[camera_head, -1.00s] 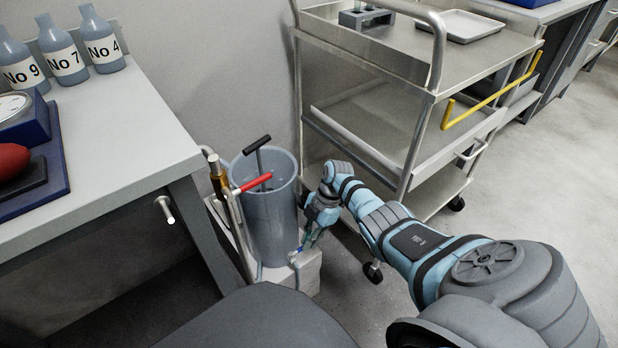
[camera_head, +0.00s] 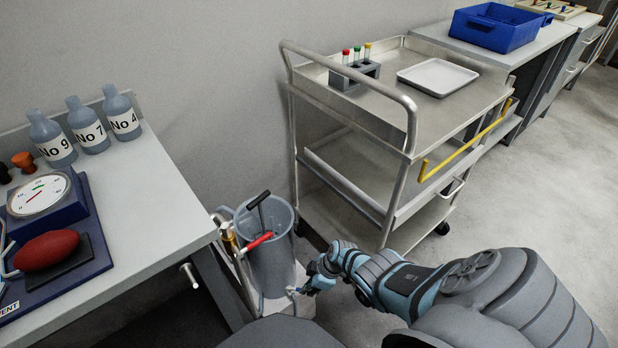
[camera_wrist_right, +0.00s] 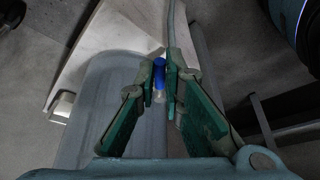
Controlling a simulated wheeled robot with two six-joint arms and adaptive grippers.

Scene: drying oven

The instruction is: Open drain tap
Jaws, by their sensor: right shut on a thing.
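A tall grey cylinder (camera_head: 268,262) stands on a pale block on the floor, between the bench and the trolley. The drain tap (camera_head: 291,291) is low on its front right side. The tap's blue handle (camera_wrist_right: 159,76) shows clearly in the right wrist view. My right gripper (camera_head: 303,289) comes in from the right, low beside the cylinder. In the right wrist view its two green fingers (camera_wrist_right: 164,78) are shut on the blue handle, one on each side. The exact turn of the tap is hard to tell. My left gripper is not in view.
A bench (camera_head: 165,190) with numbered bottles (camera_head: 88,137) and a dial stand (camera_head: 40,197) is at the left. A steel trolley (camera_head: 440,125) stands behind my right arm.

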